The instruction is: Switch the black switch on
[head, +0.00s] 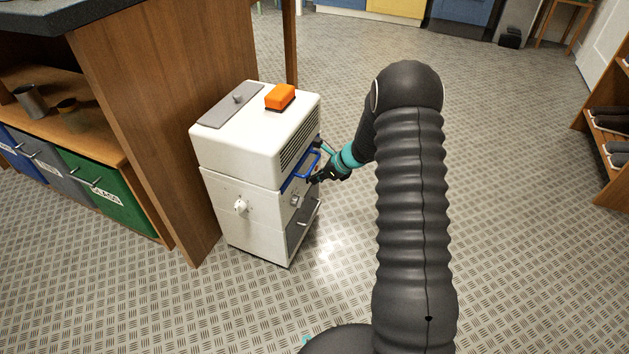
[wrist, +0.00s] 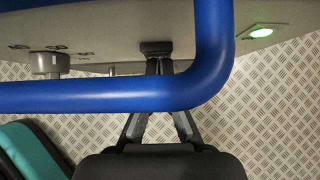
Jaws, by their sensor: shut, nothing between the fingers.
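The black switch (wrist: 156,47) shows in the wrist view as a small dark block on the grey panel of the white machine (head: 246,215). My gripper (wrist: 160,66) is shut and empty, with its fingertips right at the switch. They look to be touching it, but I cannot be sure. In the head view my gripper (head: 316,178) is at the machine's right face, and the switch cannot be made out there. A green lamp (wrist: 262,32) glows on the panel, right of the switch. Which way the switch is set cannot be told.
A blue bar handle (wrist: 110,95) crosses in front of the panel, close over my fingers. A grey knob (wrist: 45,63) is left of the switch. An orange block (head: 280,97) lies on top of the machine. A wooden counter (head: 150,110) stands left; floor to the right is clear.

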